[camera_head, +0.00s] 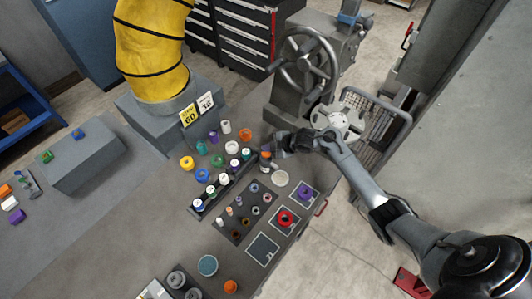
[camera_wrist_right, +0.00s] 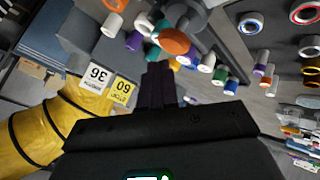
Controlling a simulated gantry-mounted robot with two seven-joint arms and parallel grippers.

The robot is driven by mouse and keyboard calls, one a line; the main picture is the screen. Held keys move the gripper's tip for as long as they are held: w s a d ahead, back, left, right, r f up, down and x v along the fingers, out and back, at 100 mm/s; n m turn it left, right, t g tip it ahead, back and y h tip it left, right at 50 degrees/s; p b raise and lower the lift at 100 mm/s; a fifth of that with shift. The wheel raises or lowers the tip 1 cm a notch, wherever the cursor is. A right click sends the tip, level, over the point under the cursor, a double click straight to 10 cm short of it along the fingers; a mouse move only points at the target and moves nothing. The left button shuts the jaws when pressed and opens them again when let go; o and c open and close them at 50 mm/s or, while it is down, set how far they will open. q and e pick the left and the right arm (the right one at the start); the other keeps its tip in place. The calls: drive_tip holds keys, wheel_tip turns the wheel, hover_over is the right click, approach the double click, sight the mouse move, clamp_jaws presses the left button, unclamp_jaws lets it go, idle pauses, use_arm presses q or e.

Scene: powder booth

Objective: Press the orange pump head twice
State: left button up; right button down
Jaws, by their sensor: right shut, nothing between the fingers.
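The orange pump head (camera_head: 266,154) sits near the back end of the row of bottles, just left of my right gripper in the head view. In the right wrist view it shows as a round orange disc (camera_wrist_right: 174,41) on a grey body, close beyond my fingertips. My right gripper (camera_head: 279,143) is shut and empty, and its dark fingers also show in the right wrist view (camera_wrist_right: 158,75). The fingers look close to the pump head, but I cannot tell whether they touch it. My left gripper is not in view.
A rack of white-topped bottles (camera_head: 211,191) runs beside the pump. A handwheel (camera_head: 305,58) and a yellow hose (camera_head: 150,50) stand behind. Sign cards (camera_head: 188,117) stand by the hose.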

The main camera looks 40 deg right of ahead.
idle(0.7)
drive_tip(key=shift+f, duration=0.2)
drive_tip(key=shift+f, duration=0.2)
